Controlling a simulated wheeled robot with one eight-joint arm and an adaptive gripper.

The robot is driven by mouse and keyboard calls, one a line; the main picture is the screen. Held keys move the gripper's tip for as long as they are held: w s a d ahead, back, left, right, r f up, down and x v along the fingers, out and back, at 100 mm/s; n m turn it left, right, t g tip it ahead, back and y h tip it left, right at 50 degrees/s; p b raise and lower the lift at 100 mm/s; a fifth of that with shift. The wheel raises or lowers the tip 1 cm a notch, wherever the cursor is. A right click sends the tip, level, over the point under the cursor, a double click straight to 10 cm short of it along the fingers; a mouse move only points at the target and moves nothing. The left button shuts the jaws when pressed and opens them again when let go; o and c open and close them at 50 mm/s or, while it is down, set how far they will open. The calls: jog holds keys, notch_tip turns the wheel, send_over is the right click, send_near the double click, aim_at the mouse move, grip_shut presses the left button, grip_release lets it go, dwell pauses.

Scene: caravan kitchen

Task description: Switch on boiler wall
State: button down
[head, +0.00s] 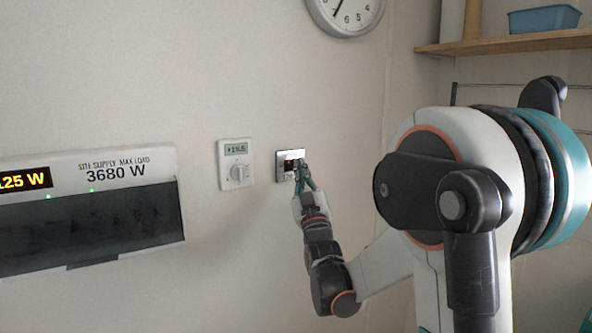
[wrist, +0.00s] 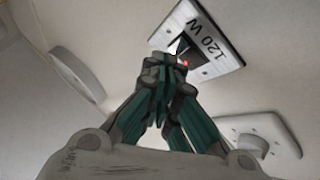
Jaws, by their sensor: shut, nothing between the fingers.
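A small wall switch plate (head: 281,157) with a dark rocker is on the wall right of a thermostat-like dial unit. In the wrist view the plate (wrist: 222,62) is tilted, carries a "120 W" label, and shows a small red spot by its dark rocker. My gripper (head: 301,168) is right at the plate, with its fingers shut and empty. In the wrist view the shut fingertips (wrist: 163,72) overlap the plate's lower left edge and hide part of the rocker. I cannot tell whether they touch it. No label naming the boiler is readable.
The dial unit (head: 236,165) sits close left of the plate; it also shows in the wrist view (wrist: 255,140). A power panel (head: 90,215) reads "SITE SUPPLY MAX LOAD 3680 W". A clock (head: 345,12) hangs above, and a shelf (head: 510,43) with a blue bin (head: 544,19) is upper right.

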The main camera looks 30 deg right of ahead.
jog(key=s, duration=0.4)
jog(key=shift+s+d+r, duration=0.1)
jog(key=shift+s+r, duration=0.2)
jog(key=shift+s, duration=0.05)
dwell(0.3)
jog(key=s+a+f+g+y, duration=0.2)
jog(key=a+f+g, duration=0.2)
jog(key=a, duration=0.3)
jog(key=s+a+f+g+y, duration=0.2)
jog(key=s+a+f+g, duration=0.15)
jog(key=a, duration=0.45)
jog(key=s+a+f+g+y, duration=0.1)
jog(key=s+f+g, duration=0.4)
jog(key=s+f, duration=0.3)
jog(key=s+a+f+m+g+y, duration=0.1)
jog(key=s+f+g, duration=0.4)
jog(key=s, duration=1)
notch_tip(320, 180, down, 3)
jog(key=shift+s+a+f+m, duration=0.15)
jog(key=shift+a+m, duration=0.15)
jog(key=shift+a, duration=0.5)
